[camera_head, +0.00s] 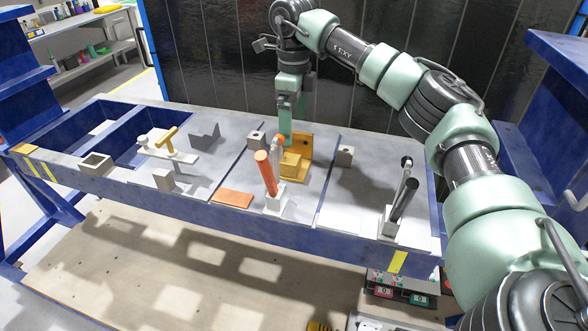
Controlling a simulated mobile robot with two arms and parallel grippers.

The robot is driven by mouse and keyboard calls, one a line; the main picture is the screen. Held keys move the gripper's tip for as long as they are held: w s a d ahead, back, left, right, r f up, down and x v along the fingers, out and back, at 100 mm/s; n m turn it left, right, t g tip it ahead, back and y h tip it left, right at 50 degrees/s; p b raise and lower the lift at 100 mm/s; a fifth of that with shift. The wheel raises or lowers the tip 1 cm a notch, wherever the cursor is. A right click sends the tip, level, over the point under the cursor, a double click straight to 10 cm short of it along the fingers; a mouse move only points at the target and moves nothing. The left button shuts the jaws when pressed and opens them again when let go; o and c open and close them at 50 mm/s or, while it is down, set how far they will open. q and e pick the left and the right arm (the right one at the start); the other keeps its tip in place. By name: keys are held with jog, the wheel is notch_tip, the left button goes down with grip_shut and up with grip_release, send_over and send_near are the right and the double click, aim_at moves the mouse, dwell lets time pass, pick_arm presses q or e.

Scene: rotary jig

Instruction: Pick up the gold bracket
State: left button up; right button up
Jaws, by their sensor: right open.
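The gold bracket (304,146) is an L-shaped piece standing on the middle plate of the blue jig table (330,222). My right gripper (285,134) points down, and its fingertips are at the left edge of the bracket's upright wall. The gripper is open; whether a finger touches the bracket cannot be told from this angle. A toggle clamp with an orange handle (266,172) stands in front and hides part of the bracket's base. My left gripper is not in view.
Grey blocks (345,156) and (256,140) flank the bracket. A dark-handled clamp (404,200) stands at the right, a yellow-handled clamp (167,140) at the left. An orange plate (233,199) lies near the front edge. A dark panel (210,60) rises behind.

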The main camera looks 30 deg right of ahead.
aim_at(293, 155)
jog(key=f, duration=0.6)
jog(key=f+p, duration=0.1)
jog(key=f, duration=0.2)
jog(key=shift+s+a, duration=0.2)
jog(key=shift+s, duration=0.05)
jog(key=shift+f, duration=0.5)
jog(key=c, duration=1.5)
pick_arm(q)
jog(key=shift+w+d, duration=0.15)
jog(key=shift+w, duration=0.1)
pick_arm(e)
jog(key=shift+r, duration=0.1)
jog(key=shift+c, duration=0.9)
jog(key=shift+w, duration=0.1)
